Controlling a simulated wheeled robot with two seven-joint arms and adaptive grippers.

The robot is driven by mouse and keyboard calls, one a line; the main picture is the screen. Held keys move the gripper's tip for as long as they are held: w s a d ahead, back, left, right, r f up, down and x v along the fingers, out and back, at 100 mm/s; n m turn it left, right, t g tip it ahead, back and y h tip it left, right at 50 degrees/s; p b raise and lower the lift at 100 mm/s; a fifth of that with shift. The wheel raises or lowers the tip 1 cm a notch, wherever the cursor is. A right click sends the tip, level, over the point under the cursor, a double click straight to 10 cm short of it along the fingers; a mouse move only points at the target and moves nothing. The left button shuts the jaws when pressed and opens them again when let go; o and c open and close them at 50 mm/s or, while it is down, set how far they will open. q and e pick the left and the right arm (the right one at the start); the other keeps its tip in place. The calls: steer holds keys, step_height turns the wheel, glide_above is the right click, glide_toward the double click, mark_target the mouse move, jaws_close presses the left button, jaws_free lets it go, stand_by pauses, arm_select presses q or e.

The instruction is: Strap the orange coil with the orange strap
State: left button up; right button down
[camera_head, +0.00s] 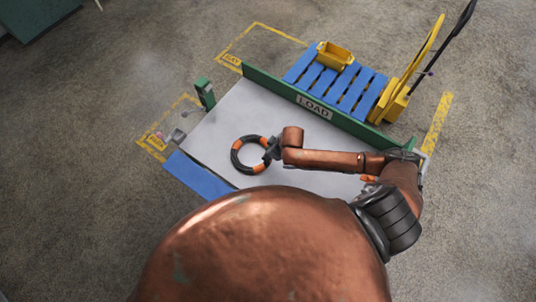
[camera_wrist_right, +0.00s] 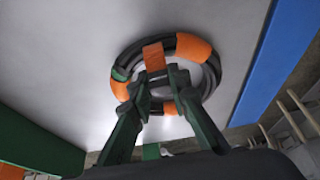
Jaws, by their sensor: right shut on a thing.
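The coil (camera_head: 236,160) is a black ring with orange sections, lying flat on the pale table top. It also shows in the right wrist view (camera_wrist_right: 208,75), with several orange patches around it. A flat orange strap piece (camera_wrist_right: 154,57) lies across the ring's far side, just beyond my right gripper's fingertips. My right gripper (camera_wrist_right: 162,74) reaches over the ring's open middle, its fingertips close together at that orange piece. In the head view my right gripper (camera_head: 271,148) is at the ring's right side. The exact grip contact is hidden. My left gripper is not in view.
A green rail (camera_head: 275,88) marked LOAD edges the table's back; behind it stand a blue pallet (camera_head: 345,92), a yellow bin (camera_head: 335,55) and a yellow pallet jack (camera_head: 394,100). A green post (camera_head: 205,94) stands at the left corner. Small orange things (camera_head: 369,180) lie beside my right arm.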

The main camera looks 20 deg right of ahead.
steer(key=shift+f, duration=0.45)
steer(key=shift+f, duration=0.35)
steer(key=shift+f+b, duration=0.5)
steer(key=shift+f, duration=0.15)
stand_by(0.3)
